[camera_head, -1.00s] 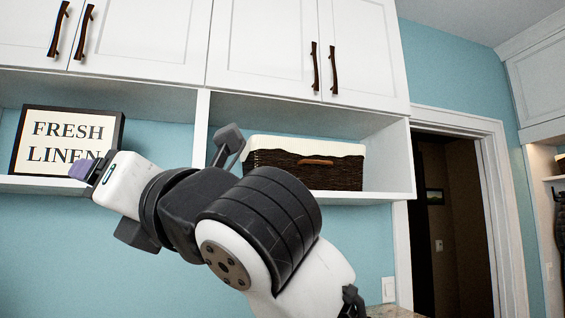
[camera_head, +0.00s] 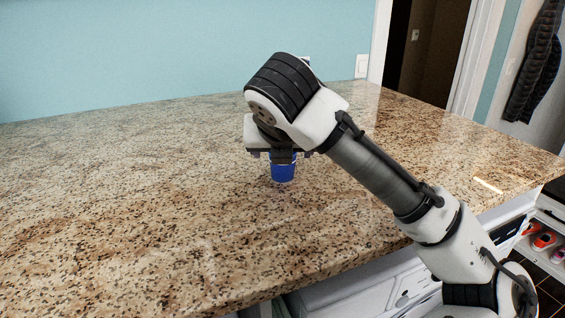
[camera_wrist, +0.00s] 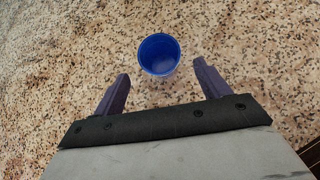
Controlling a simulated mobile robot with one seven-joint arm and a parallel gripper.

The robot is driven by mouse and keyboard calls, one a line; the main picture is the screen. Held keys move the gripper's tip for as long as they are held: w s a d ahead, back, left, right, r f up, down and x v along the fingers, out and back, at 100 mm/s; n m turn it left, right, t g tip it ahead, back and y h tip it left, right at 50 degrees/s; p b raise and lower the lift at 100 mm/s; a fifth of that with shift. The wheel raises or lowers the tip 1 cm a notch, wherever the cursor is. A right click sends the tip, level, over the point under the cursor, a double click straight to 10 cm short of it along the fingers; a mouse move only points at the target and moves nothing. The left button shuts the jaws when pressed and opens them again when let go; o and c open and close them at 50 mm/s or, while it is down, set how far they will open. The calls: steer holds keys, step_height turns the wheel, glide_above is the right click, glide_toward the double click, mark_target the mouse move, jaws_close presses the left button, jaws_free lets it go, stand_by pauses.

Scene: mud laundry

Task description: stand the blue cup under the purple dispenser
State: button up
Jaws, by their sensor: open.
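The blue cup (camera_head: 283,173) stands upright on the granite counter, its upper part hidden by my gripper in the head view. In the wrist view the cup (camera_wrist: 159,56) shows from above, its mouth open and the inside looking empty. My gripper (camera_wrist: 161,75) points down at the counter with its two purple fingers spread apart. The cup appears between and just beyond the fingertips, not gripped. In the head view my gripper (camera_head: 281,155) is right above the cup; its fingers are mostly hidden. The purple dispenser is in neither view now.
The speckled granite counter (camera_head: 120,200) is broad and clear around the cup. A blue wall (camera_head: 180,50) runs behind it. The counter's front edge is at the lower right, with white appliances (camera_head: 370,285) below. A dark doorway (camera_head: 425,45) is at the back right.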

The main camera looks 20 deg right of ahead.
steer(key=shift+p+x, duration=0.9)
steer(key=shift+x, duration=2.5)
steer(key=shift+s+f, duration=0.1)
steer(key=c, duration=1.1)
step_height(320, 180, up, 20)
steer(key=shift+b, duration=0.8)
